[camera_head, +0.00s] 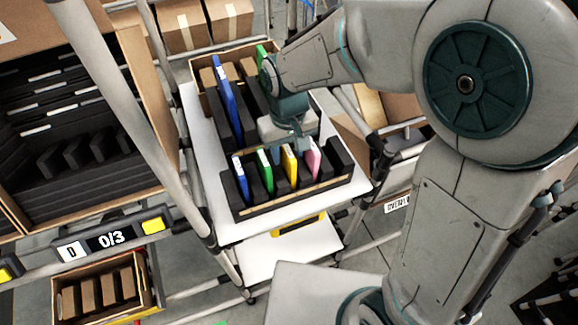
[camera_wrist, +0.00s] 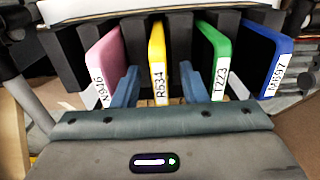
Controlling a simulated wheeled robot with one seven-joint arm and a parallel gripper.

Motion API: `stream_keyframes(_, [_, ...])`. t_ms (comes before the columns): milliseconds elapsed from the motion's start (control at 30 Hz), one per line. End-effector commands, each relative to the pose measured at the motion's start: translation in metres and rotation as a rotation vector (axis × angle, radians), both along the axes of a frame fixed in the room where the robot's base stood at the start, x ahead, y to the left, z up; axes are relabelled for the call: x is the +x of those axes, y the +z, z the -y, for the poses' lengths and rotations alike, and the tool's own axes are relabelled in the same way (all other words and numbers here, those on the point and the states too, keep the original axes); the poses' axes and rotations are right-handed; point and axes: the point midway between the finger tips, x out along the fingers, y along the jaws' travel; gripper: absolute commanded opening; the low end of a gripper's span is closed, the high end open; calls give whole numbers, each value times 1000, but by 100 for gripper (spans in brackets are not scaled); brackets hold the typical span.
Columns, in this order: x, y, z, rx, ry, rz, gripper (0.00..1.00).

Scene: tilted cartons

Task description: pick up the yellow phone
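The yellow phone (camera_head: 290,167) stands upright in a slot of the front carton (camera_head: 290,198), between a green phone (camera_head: 265,170) and a pink phone (camera_head: 313,157). In the wrist view the yellow phone (camera_wrist: 157,55) shows a white label that seems to read R534. My gripper (camera_head: 298,142) is over the carton, just behind and above the yellow phone. In the wrist view its two blue-grey fingers (camera_wrist: 158,85) are open, one on each side of the yellow phone, with gaps. Whether the fingertips are level with the phone is hard to tell.
A blue phone (camera_head: 240,181) stands at the carton's left end. Black dividers separate the slots. A second carton behind holds a tall blue phone (camera_head: 229,100) and a green one. The cartons rest on a white shelf (camera_head: 205,170) between metal posts. A larger box (camera_head: 75,120) stands left.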

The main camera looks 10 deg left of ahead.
Motion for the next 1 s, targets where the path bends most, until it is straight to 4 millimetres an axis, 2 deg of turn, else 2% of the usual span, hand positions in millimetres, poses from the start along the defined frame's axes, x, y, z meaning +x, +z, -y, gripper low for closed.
stream_keyframes(167, [0,0,0,0,0,0,39])
stream_keyframes(267, [0,0,0,0,0,0,14])
stream_keyframes(300, [0,0,0,0,0,0,3])
stream_keyframes(333, [0,0,0,0,0,0,0])
stream_keyframes(767, [1,5,0,1,-1,2,0])
stream_keyframes(1000, [1,34,0,3,-2,5,0])
